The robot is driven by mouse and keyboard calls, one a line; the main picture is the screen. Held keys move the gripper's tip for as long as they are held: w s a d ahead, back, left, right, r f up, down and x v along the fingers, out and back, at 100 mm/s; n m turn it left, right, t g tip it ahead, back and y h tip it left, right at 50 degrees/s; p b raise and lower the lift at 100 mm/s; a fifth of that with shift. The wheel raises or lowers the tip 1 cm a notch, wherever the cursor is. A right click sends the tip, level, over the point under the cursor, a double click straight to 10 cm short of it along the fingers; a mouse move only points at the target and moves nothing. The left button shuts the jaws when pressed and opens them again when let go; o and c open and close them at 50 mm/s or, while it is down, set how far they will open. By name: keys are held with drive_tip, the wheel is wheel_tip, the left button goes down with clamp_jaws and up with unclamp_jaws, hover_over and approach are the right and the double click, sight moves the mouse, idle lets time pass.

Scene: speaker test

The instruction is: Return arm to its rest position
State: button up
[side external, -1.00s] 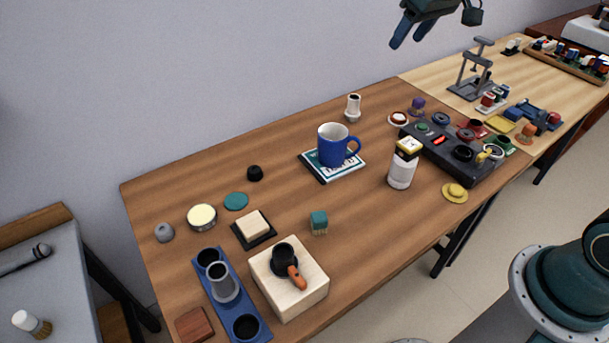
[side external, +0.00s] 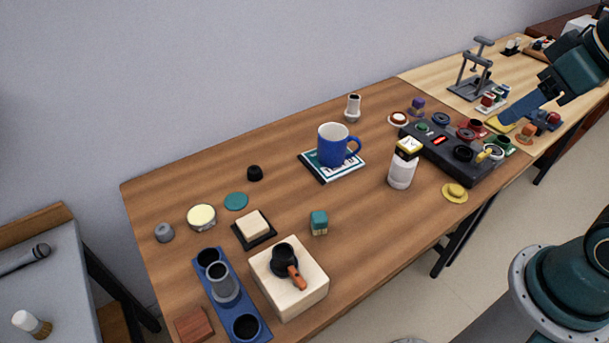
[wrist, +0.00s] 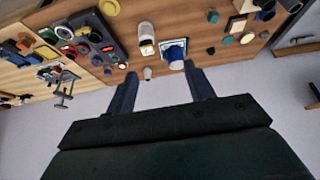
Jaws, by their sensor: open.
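My gripper (side external: 507,114) is at the right of the side external view, its blue fingers pointing down and left in front of the board machine area. In the wrist view my gripper (wrist: 161,78) shows two blue fingers spread apart with nothing between them. Beyond the fingers the wrist view shows the wall and the tabletop. I cannot tell from the side view how high the fingers are above the table. No object is held.
Open air lies over the table's left half.

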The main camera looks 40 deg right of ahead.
drive_tip(key=shift+s+f, duration=0.3)
drive_tip(key=shift+s, duration=0.25)
drive_tip(key=shift+s+f, duration=0.25)
drive_tip(key=shift+s, duration=0.25)
idle(0.6)
